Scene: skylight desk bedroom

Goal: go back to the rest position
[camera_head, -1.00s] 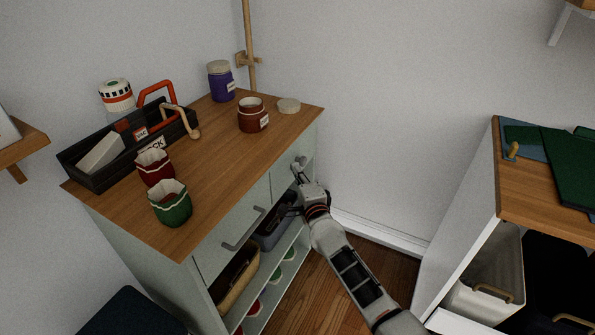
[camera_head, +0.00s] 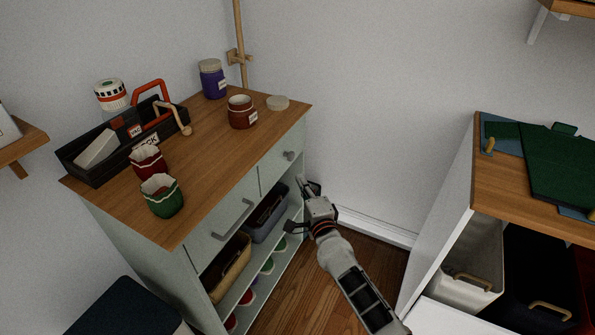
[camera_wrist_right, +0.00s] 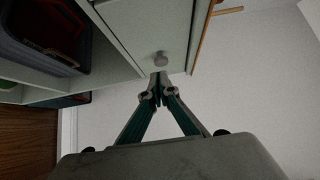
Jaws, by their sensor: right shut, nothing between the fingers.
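My right gripper (camera_head: 306,184) is shut and empty, just off the front of the cabinet (camera_head: 222,210) by its right end. It is apart from the round knob (camera_head: 288,155) of the small right drawer. In the right wrist view the fingertips (camera_wrist_right: 160,87) meet, with the knob (camera_wrist_right: 154,60) just beyond them. The drawer looks closed. My right arm comes up from the bottom of the head view. My left gripper is not in view.
A toolbox (camera_head: 95,165), a red cup (camera_head: 148,161), a green cup (camera_head: 162,195), a brown jar (camera_head: 241,112) and a purple jar (camera_head: 213,80) stand on the cabinet. A desk (camera_head: 497,187) stands at right. Floor between is clear.

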